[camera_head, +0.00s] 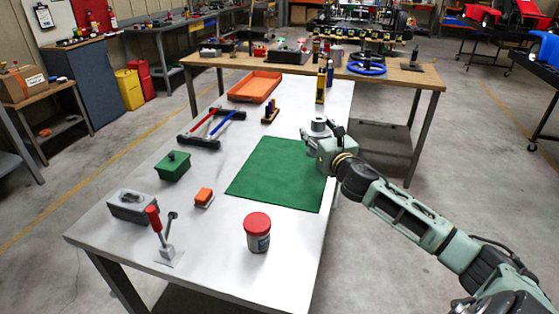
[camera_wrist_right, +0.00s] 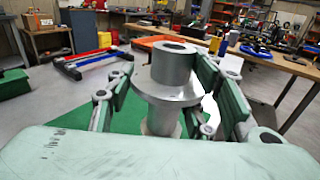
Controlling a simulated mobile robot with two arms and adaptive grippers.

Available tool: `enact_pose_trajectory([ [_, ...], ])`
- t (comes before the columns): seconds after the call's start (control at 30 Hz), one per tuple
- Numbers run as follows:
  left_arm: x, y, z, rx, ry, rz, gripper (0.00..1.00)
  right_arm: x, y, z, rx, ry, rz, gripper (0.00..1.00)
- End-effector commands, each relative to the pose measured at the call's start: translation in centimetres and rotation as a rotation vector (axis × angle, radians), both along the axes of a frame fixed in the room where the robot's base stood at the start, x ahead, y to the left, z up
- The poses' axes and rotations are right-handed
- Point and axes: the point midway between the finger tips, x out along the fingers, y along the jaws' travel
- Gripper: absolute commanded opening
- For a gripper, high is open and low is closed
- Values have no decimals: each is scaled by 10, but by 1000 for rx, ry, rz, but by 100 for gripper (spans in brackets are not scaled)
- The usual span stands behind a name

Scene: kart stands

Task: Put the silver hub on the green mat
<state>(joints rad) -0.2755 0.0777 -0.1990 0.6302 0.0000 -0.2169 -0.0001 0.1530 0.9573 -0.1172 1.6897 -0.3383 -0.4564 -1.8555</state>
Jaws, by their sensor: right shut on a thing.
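The silver hub (camera_head: 319,125) is a short cylinder with a wide flange; it fills the middle of the right wrist view (camera_wrist_right: 168,88). My right gripper (camera_head: 318,138) is shut on it, with green-padded fingers on both sides of the hub. The hub is upright at the far right corner of the green mat (camera_head: 275,178). The mat lies flat and empty on the grey table, and shows behind the hub in the wrist view (camera_wrist_right: 130,117). The hub's lower end is hidden, so I cannot tell whether it touches the mat. My left gripper is not in view.
On the table (camera_head: 205,240) stand a red-lidded jar (camera_head: 257,232), an orange block (camera_head: 203,198), a green box (camera_head: 173,166), a toggle clamp (camera_head: 162,235), a red-and-blue-barred frame (camera_head: 211,128) and an orange tray (camera_head: 255,86). A wooden workbench (camera_head: 420,76) stands behind.

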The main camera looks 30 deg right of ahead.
Motion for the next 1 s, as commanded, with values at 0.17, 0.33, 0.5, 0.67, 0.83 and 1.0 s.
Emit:
enact_pose_trajectory([
  [0.17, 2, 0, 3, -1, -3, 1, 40, 4, 25, -12, 6, -4, 4, 9],
  [0.33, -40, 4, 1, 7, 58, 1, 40, 10, 62, -35, 8, -3, 4, 9],
  [0.5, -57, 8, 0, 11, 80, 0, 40, 16, 95, -55, 6, -4, 3, 9],
  [0.67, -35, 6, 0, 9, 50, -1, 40, 19, 112, -65, 0, -4, 2, 9],
  [0.83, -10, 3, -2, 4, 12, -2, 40, 19, 116, -79, 1, 0, 0, 9],
  [1.0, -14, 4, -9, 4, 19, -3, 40, 19, 116, -104, 2, -2, 0, 9],
])
